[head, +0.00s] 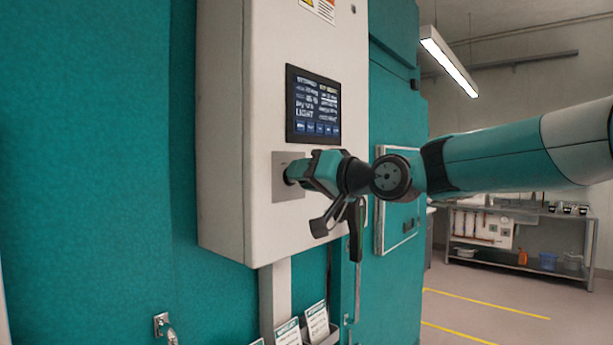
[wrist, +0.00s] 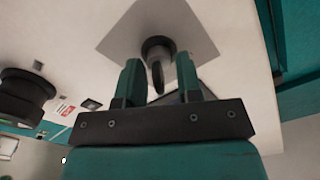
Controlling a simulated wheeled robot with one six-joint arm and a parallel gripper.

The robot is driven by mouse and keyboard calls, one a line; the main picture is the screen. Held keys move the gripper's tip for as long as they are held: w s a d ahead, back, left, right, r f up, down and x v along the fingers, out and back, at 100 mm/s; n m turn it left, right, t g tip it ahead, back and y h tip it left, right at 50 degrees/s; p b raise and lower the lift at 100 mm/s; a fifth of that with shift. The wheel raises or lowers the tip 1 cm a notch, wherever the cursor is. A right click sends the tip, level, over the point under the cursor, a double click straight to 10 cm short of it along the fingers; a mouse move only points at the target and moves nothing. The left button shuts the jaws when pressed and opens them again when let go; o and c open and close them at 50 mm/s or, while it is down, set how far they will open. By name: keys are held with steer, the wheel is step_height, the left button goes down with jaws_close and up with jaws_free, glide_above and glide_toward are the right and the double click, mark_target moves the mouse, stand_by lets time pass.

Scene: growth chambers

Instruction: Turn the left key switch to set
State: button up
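The key switch (wrist: 158,50) is a dark round collar with a thin dark key (wrist: 158,76) standing out of it. It sits on a square grey metal plate (head: 281,196) on the front of the white control box, below the screen; the plate also shows in the wrist view (wrist: 120,38). My gripper (head: 291,174) is at this plate and hides the key in the head view. In the wrist view my gripper (wrist: 158,70) is open, one finger on each side of the key, with visible gaps. The switch's markings are not readable.
The white control box (head: 222,130) carries a lit screen (head: 313,105) above the plate. A dark round knob-like part (wrist: 25,95) shows at the wrist view's left. Leaflets (head: 317,322) stand in a holder below. Floor is clear at right.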

steer(key=shift+d, duration=0.1)
steer(key=b+v, duration=0.8)
steer(key=v, duration=0.9)
steer(key=shift+s, duration=0.2)
steer(key=shift+f, duration=0.1)
steer(key=s+a+f+n+g+h, duration=0.1)
steer(key=s+f+g+h, duration=0.2)
steer(key=s+f, duration=0.5)
steer(key=s+f+g+h, duration=0.3)
steer(key=s+f, duration=0.1)
steer(key=f, duration=0.8)
steer(key=s+d+f+n+g+h, duration=0.1)
steer(key=s+d+f+g+h, duration=0.3)
steer(key=s+f, duration=0.8)
steer(key=shift+s+d+n+g, duration=0.4)
steer(key=shift+s+g, duration=0.1)
steer(key=shift+s, duration=0.35)
